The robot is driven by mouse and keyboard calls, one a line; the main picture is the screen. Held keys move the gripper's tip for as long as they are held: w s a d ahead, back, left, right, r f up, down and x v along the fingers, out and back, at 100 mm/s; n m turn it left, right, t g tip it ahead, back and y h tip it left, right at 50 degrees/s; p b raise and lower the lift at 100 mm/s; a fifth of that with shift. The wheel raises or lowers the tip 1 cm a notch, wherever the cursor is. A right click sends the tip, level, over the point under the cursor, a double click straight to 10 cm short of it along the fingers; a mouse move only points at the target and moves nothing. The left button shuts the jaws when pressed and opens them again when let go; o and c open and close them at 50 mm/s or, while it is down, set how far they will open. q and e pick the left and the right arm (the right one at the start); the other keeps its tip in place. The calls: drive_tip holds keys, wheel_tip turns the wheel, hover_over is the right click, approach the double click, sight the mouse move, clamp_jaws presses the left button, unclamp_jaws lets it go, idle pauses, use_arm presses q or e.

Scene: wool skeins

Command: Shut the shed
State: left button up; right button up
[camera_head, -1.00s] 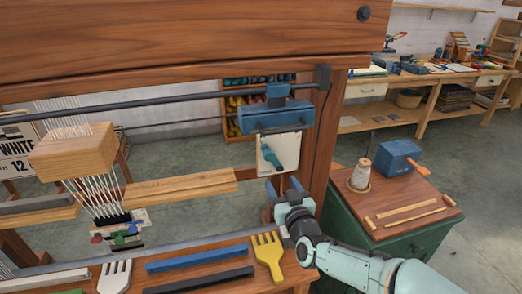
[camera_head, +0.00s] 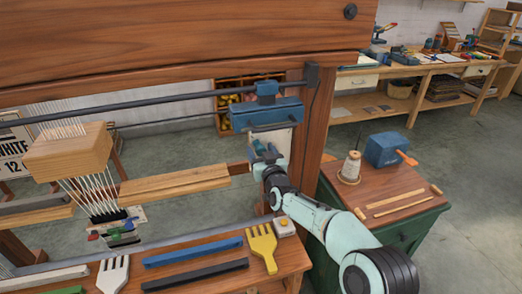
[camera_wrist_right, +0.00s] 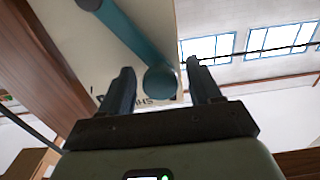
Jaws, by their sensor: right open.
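The loom's wooden frame (camera_head: 317,130) stands at the right of the loom in the head view. A blue box (camera_head: 265,113) on its dark rod carries a pale plate (camera_head: 284,138). A teal lever (camera_wrist_right: 132,35) with a round end (camera_wrist_right: 160,82) lies against this plate in the wrist view. My right gripper (camera_head: 265,154) is open in front of the plate and hides most of the lever in the head view. In the wrist view the lever's end shows between the fingers of the right gripper (camera_wrist_right: 162,78); contact cannot be told. My left gripper is not in view.
A wooden block (camera_head: 68,150) with white threads hangs at the left. A yellow comb (camera_head: 262,247), a white comb (camera_head: 113,273) and coloured bars lie on the front board. A green cabinet (camera_head: 405,235) with a thread cone (camera_head: 350,167) and blue box (camera_head: 385,149) stands right.

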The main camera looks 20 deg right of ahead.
drive_tip(key=shift+w, duration=0.1)
clamp_jaws()
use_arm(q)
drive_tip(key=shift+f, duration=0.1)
use_arm(e)
drive_tip(key=shift+d, duration=0.1)
drive_tip(key=shift+d+r+m+b, duration=0.1)
drive_tip(key=shift+d+m+b, duration=0.25)
drive_tip(key=shift+m+b, duration=0.2)
drive_tip(key=d+m+b, duration=0.1)
drive_tip(key=b, duration=0.1)
drive_tip(key=d+m+b, duration=0.2)
drive_tip(key=shift+r+m, duration=0.25)
drive_tip(key=shift+r, duration=0.15)
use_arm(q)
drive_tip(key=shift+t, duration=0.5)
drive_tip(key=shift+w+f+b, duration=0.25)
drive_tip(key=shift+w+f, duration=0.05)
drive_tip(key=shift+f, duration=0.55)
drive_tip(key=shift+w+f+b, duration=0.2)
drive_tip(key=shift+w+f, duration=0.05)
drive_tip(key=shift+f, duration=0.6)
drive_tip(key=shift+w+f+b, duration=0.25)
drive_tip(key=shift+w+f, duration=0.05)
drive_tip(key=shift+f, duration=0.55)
use_arm(e)
drive_tip(key=shift+d+r+m, duration=0.15)
drive_tip(key=shift+d+m, duration=0.3)
drive_tip(key=shift+m, duration=0.25)
